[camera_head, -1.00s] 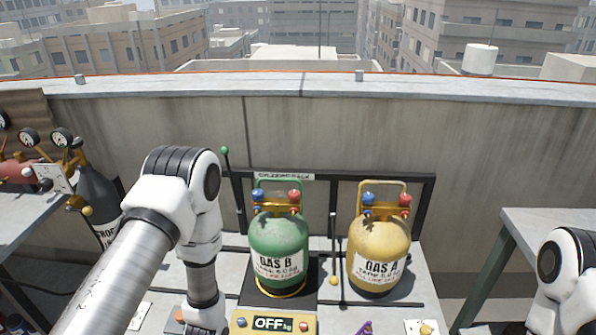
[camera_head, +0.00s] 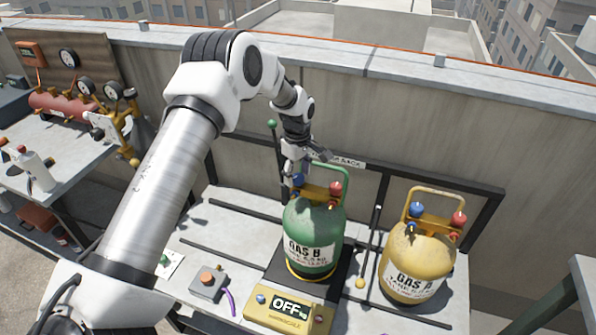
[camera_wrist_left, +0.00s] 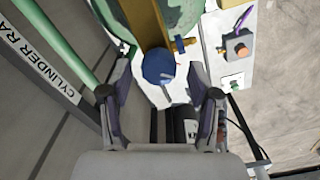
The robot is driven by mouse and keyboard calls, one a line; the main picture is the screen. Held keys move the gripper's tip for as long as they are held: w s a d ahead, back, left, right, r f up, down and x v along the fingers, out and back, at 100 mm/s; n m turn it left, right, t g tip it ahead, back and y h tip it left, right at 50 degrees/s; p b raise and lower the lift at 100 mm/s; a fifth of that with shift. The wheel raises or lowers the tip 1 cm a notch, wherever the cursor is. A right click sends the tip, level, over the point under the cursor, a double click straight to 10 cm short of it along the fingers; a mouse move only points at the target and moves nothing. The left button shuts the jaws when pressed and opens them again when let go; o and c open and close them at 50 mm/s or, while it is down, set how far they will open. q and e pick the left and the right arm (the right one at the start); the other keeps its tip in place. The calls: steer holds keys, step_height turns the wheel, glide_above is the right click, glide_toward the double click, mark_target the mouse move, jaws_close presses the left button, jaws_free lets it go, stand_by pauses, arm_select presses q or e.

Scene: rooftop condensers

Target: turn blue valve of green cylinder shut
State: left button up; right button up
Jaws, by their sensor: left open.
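The green cylinder (camera_head: 314,238), labelled GAS B, stands upright on a scale with an OFF display (camera_head: 289,306). Its blue valve (camera_head: 298,180) is at the left of its top and its red valve (camera_head: 336,188) at the right. In the left wrist view the blue valve (camera_wrist_left: 158,67) lies between and just beyond the fingers of my left gripper (camera_wrist_left: 160,98), which is open. In the head view my left gripper (camera_head: 302,168) is at the cylinder's top left and partly covers the blue valve. I cannot tell whether a finger touches it. My right gripper is not in view.
A yellow cylinder (camera_head: 417,262), labelled GAS A, with its own blue and red valves stands to the right. A dark rack rail (camera_head: 370,170) runs behind both, before the parapet wall. A side table (camera_head: 85,150) with gauges is at the left.

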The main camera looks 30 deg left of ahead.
arm_select(q)
steer(key=shift+f, duration=0.1)
steer(key=shift+s, duration=0.1)
steer(key=c, duration=1.2)
steer(key=shift+o, duration=0.2)
